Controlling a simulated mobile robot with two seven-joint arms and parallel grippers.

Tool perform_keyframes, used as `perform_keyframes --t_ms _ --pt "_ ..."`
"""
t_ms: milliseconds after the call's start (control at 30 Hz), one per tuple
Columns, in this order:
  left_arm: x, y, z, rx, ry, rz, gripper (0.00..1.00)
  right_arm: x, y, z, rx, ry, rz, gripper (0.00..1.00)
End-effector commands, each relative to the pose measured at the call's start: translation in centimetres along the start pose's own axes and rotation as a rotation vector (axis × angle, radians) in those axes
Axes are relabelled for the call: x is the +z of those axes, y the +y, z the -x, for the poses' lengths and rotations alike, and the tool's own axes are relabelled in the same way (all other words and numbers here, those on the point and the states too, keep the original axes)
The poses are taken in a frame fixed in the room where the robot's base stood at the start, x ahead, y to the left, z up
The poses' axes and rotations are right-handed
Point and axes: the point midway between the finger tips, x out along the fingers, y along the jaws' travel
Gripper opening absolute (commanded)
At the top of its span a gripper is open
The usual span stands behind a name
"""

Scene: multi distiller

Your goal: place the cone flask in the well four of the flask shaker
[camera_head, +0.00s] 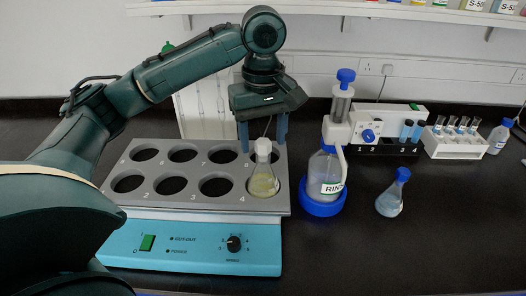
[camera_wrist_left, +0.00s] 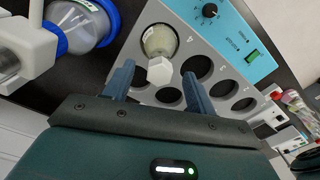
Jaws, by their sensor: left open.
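The flask shaker (camera_head: 210,204) has a grey top with two rows of round wells and a light blue front. A cone flask (camera_head: 263,183) with pale yellow contents and a whitish stopper stands upright in the front right well, beside the label 4. It also shows in the left wrist view (camera_wrist_left: 158,41). My left gripper (camera_head: 263,135) is open and empty, pointing down just behind and above the flask's neck. In the left wrist view its fingertips (camera_wrist_left: 158,78) lie to either side of the stopper, apart from it. My right gripper is in neither view.
A rinse bottle (camera_head: 325,172) with a blue base ring stands close to the shaker's right. A blue-capped conical flask (camera_head: 390,197) stands further right. A white tube rack (camera_head: 455,142) is at the back right. The front right table is clear.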

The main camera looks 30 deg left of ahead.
Motion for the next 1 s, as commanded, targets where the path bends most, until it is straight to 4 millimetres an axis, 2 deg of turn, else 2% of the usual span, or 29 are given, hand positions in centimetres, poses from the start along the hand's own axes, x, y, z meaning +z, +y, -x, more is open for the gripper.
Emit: perform_keyframes --t_ms 133,333,1000 --pt "-0.1 0.1 3.6 0.003 0.003 0.000 0.56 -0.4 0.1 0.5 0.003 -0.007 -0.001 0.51" --pt "0.0 0.0 6.0 0.001 0.002 0.000 0.56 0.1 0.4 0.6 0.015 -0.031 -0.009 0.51" --pt "0.0 0.0 6.4 0.000 -0.001 0.000 0.56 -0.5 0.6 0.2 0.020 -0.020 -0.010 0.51"
